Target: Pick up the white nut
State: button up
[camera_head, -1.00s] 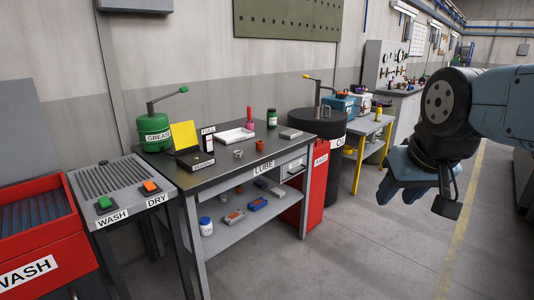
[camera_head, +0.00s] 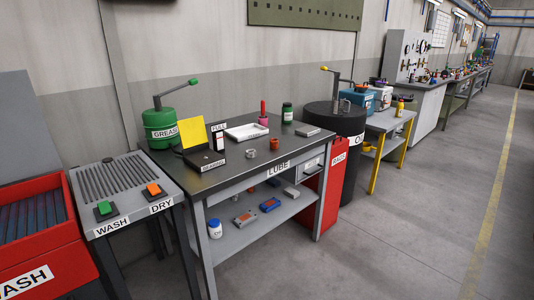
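On the dark top of the lube table (camera_head: 225,178) sit two small ring-like pieces. The nearer one, a pale grey nut (camera_head: 251,153), lies near the front edge; it is the closest match to a white nut. An orange-brown ring-shaped piece (camera_head: 274,144) stands to its right and slightly farther back. Both are small in the picture and stand apart. My gripper is not in view.
A bearing box (camera_head: 203,163) and green grease pump (camera_head: 163,128) stand left. Open floor (camera_head: 400,240) lies right.

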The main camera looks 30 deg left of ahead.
aim_at(249, 152)
jog(key=z, duration=0.1)
jog(key=i, duration=2.75)
jog(key=u, duration=2.2)
jog(key=i, duration=0.15)
jog(key=u, duration=1.6)
jog(key=i, duration=0.4)
jog(key=u, duration=0.35)
